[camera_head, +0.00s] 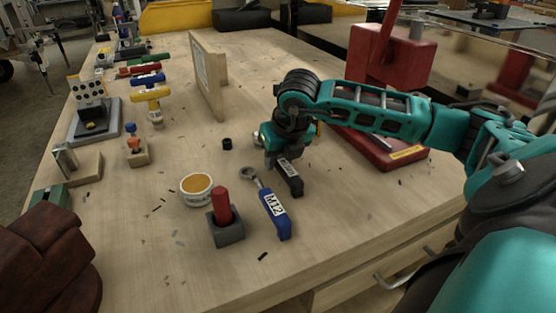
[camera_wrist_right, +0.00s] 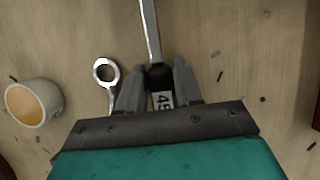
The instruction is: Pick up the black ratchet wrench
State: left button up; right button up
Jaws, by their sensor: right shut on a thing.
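The black ratchet wrench (camera_head: 290,180) lies low over the bench, its labelled handle showing below my right gripper (camera_head: 277,154). In the right wrist view, my right gripper (camera_wrist_right: 159,78) is shut on the black handle; the metal shaft of the black wrench (camera_wrist_right: 150,30) runs up and out of the picture. Its far end is hidden by my gripper in the head view. I cannot tell whether the wrench touches the bench. My left gripper is not in view.
A blue M12 wrench (camera_head: 273,212) lies close beside the black one. A tub of orange stuff (camera_head: 197,189) and a grey block with a red peg (camera_head: 225,227) stand to its left. A red press (camera_head: 385,60) stands behind my right arm. An upright wooden board (camera_head: 208,75) stands farther back.

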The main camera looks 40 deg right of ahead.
grip_shut()
jog(key=shift+r, duration=0.1)
